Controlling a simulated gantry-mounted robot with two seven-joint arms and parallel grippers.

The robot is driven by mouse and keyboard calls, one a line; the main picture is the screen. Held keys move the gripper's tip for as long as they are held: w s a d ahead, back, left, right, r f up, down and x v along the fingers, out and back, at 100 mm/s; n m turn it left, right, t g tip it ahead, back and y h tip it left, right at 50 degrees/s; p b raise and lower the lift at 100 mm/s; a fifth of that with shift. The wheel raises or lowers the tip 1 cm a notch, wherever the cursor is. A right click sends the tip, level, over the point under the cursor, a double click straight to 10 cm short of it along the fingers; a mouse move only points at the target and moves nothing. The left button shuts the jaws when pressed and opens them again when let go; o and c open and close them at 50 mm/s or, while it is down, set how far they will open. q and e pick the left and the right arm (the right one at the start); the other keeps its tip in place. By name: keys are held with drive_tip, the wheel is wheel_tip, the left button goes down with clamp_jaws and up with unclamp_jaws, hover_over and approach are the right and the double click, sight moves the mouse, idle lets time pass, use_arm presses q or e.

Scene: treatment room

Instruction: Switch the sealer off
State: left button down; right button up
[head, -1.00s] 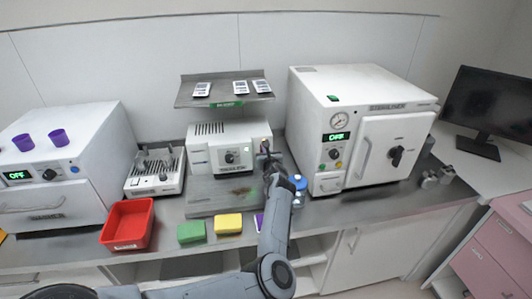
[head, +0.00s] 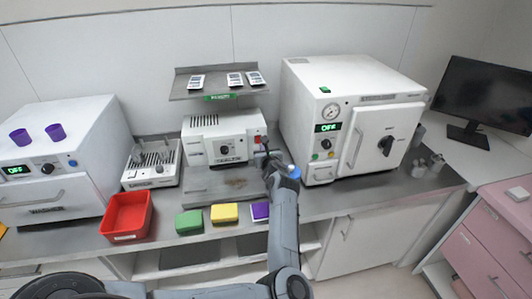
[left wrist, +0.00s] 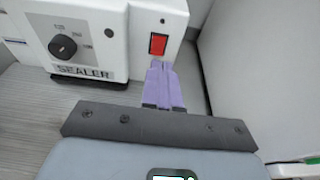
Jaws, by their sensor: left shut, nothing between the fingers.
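The sealer (head: 217,142) is a white box below a small grey shelf, with a dark knob and a SEALER label (left wrist: 84,72) on its front. Its red rocker switch (head: 258,139) is at the right of the front; in the left wrist view the switch (left wrist: 158,44) is lit bright red or coloured so, and I cannot tell its position. My left gripper (head: 262,156) is just in front of and below the switch. In the left wrist view its purple fingers (left wrist: 161,75) are shut and empty, tips just below the switch, apparently not touching it. My right gripper is not in view.
A large white autoclave (head: 352,115) reading OFF stands close on the right. An instrument rack (head: 152,165), a red bin (head: 127,216) and another white device (head: 58,160) are left. Green (head: 189,222), yellow (head: 224,213) and purple (head: 260,211) packs lie along the counter's front.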

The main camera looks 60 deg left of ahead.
use_arm(q)
drive_tip(key=r+v, duration=0.1)
drive_tip(key=v, duration=0.5)
drive_tip(key=shift+a, duration=0.2)
drive_tip(key=shift+w+r, duration=0.1)
drive_tip(key=shift+r, duration=0.05)
